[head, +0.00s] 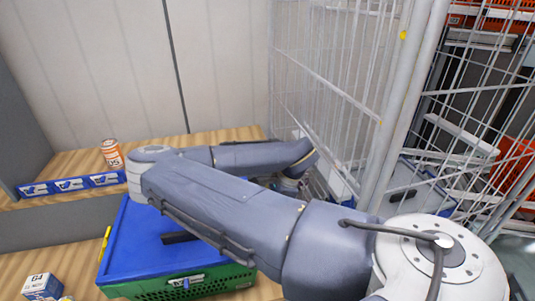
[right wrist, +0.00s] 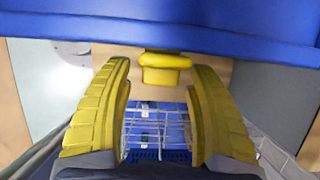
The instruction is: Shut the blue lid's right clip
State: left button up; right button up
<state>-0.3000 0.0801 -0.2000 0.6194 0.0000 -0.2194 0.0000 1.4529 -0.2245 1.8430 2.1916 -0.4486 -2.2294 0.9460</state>
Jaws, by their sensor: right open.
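The blue lid (head: 135,245) lies on the green crate (head: 215,280) in the head view; my right arm covers its right part. A yellow clip (head: 105,243) shows at its left side. In the right wrist view the lid's blue edge (right wrist: 160,28) runs across the top, and a yellow clip (right wrist: 165,70) sits just below it. My right gripper (right wrist: 158,85) is open, its yellow fingers on either side of that clip, with nothing held. I cannot tell whether the fingers touch it. In the head view this gripper is mostly hidden behind my arm. My left gripper is out of view.
A wire roll cage (head: 335,90) stands close on the right. A wooden shelf with an orange can (head: 112,154) and blue price labels (head: 72,185) is behind the crate. A small white-and-blue box (head: 42,287) stands at the lower left.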

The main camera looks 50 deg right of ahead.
jog(key=shift+r, duration=5)
